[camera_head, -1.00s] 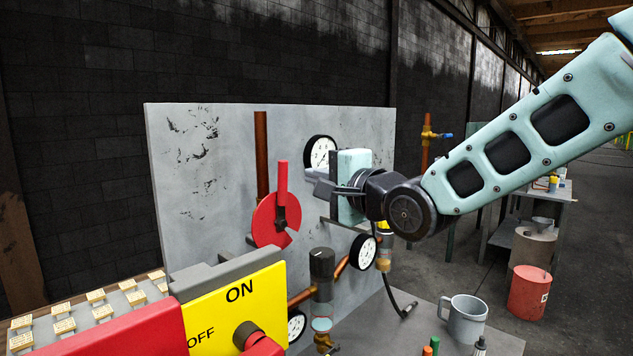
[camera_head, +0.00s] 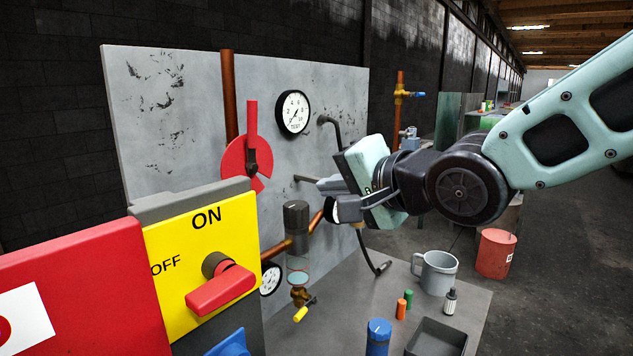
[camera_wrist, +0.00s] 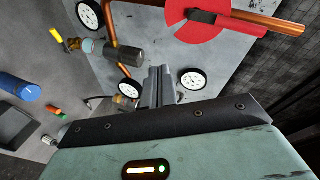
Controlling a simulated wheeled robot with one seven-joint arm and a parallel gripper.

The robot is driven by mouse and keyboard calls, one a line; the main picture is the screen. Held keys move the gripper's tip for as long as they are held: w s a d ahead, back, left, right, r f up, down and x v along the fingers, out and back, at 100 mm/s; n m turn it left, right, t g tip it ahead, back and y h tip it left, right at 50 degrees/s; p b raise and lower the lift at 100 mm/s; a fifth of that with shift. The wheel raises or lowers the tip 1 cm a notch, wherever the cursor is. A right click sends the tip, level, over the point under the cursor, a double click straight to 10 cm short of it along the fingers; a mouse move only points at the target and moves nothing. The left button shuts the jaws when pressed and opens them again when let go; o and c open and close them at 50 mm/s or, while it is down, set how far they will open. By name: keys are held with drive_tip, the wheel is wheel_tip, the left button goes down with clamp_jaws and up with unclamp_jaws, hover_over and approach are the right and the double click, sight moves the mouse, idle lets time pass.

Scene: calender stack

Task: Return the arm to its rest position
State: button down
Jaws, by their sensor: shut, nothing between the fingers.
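My gripper (camera_head: 334,187) is at the end of my light green arm, which reaches in from the right in the head view. Its fingers are shut with nothing between them, and they point left toward the grey panel (camera_head: 190,120). In the wrist view the closed fingers (camera_wrist: 157,86) also show as a grey pair in the middle, with the panel and gauges beyond. The gripper hides part of the panel's lower right and a gauge behind it. I cannot tell how far the fingertips are from the panel.
A red round valve (camera_head: 240,165), a gauge (camera_head: 293,112) and copper pipes are on the panel. A yellow switch box (camera_head: 185,240) with a red handle stands at front left. A grey mug (camera_head: 437,272), a blue bottle (camera_head: 378,338) and a dark tray (camera_head: 436,338) stand on the table below my arm.

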drive_tip(key=s+d+f+n+g+h+b, duration=0.1)
drive_tip(key=s+d+f+n+g+h, duration=0.15)
drive_tip(key=s+f, duration=0.4)
drive_tip(key=s+d+f+n+g+h+b, duration=0.1)
drive_tip(key=s+d+f+n+g+h, duration=0.2)
drive_tip(key=f, duration=0.6)
drive_tip(key=s+d+f+n+g+h+b, duration=0.1)
drive_tip(key=s+d+f+n+g, duration=0.1)
drive_tip(key=s, duration=0.5)
drive_tip(key=s+d+f+n+g+h+b, duration=0.1)
drive_tip(key=s+d+f+n+g+h, duration=0.1)
drive_tip(key=s+f+n, duration=0.4)
drive_tip(key=shift+s+d+f+g, duration=0.15)
drive_tip(key=shift+s+d+g, duration=0.6)
drive_tip(key=shift+s+d, duration=0.4)
